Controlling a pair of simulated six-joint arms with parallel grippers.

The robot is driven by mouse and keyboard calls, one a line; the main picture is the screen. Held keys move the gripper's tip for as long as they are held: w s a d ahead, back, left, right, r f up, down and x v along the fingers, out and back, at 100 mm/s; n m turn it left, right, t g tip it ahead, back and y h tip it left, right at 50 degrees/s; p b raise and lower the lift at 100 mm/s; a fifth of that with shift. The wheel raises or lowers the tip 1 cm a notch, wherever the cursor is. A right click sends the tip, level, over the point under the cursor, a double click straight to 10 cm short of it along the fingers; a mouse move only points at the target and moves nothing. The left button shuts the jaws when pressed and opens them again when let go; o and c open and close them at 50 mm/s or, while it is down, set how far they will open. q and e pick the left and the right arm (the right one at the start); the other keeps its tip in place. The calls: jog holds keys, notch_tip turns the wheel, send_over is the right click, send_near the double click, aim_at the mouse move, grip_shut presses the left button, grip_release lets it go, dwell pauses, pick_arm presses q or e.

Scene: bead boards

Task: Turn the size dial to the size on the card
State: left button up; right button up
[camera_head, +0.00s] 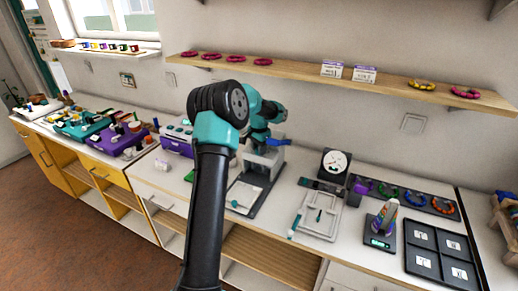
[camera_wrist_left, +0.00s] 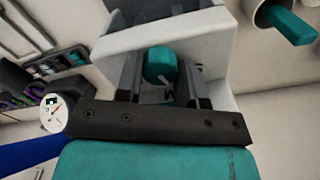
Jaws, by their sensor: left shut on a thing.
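A white machine (camera_head: 264,163) with a blue lever (camera_head: 277,142) stands on the counter near the wall. It fills the middle of the left wrist view as a white body (camera_wrist_left: 215,40). My left gripper (camera_head: 263,146) is at its upper front, its fingertips mostly hidden in the head view. In the left wrist view, its two dark fingers are shut on a rounded teal knob (camera_wrist_left: 160,64) that seems to be the size dial. Two small printed cards (camera_head: 332,69) (camera_head: 364,74) stand on the shelf, too small to read. My right gripper is not in view.
A round white gauge (camera_head: 336,163) stands right of the machine. Purple (camera_head: 118,141) and teal devices crowd the left. The wooden shelf (camera_head: 300,72) runs above.

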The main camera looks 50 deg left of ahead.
pick_arm(q)
jog(key=shift+m, duration=1.8)
jog(key=o, duration=0.9)
jog(key=shift+r, duration=0.1)
notch_tip(320, 180, up, 17)
jog(key=shift+r, duration=0.15)
